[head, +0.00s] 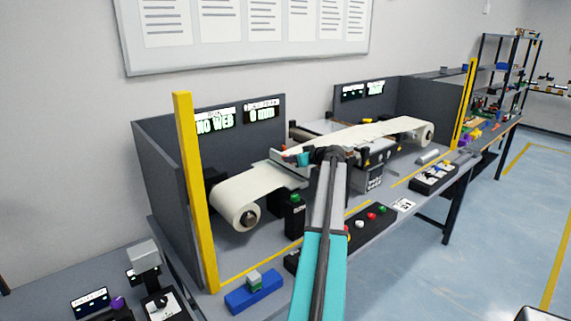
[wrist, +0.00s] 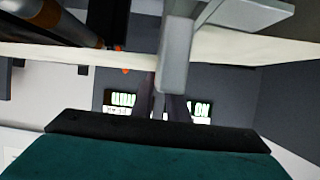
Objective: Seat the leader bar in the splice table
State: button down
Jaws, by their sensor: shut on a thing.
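My gripper (head: 333,154) is at the end of my teal-and-grey arm, over the middle of the machine. It is shut, and what it holds is most likely the leader bar, mostly hidden behind my arm in the head view. In the wrist view a pale grey bar-like piece (wrist: 175,65) stands upright in front of the white web (wrist: 245,47); I cannot tell whether it is the leader bar. The splice table (head: 291,172) seems to be the grey plate area just left of my gripper, partly covered by web. Whether the bar touches it cannot be told.
A white web roll (head: 240,211) is at the left and another roll (head: 426,134) at the right. A yellow post (head: 195,190) stands at the left front. A button box (head: 372,216) and blue block (head: 254,290) are near the front edge. A display reads NO WEB (head: 215,122).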

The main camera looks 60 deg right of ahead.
aim_at(286, 165)
jog(key=shift+w+f, duration=0.1)
jog(key=shift+w, duration=1.25)
jog(key=shift+a+f+p, duration=0.1)
jog(key=shift+p, duration=0.25)
jog(key=shift+f+p, duration=0.7)
jog(key=shift+f, duration=0.95)
jog(key=shift+f, duration=0.15)
jog(key=c, duration=1.7)
grip_release()
jog(key=shift+r, duration=0.2)
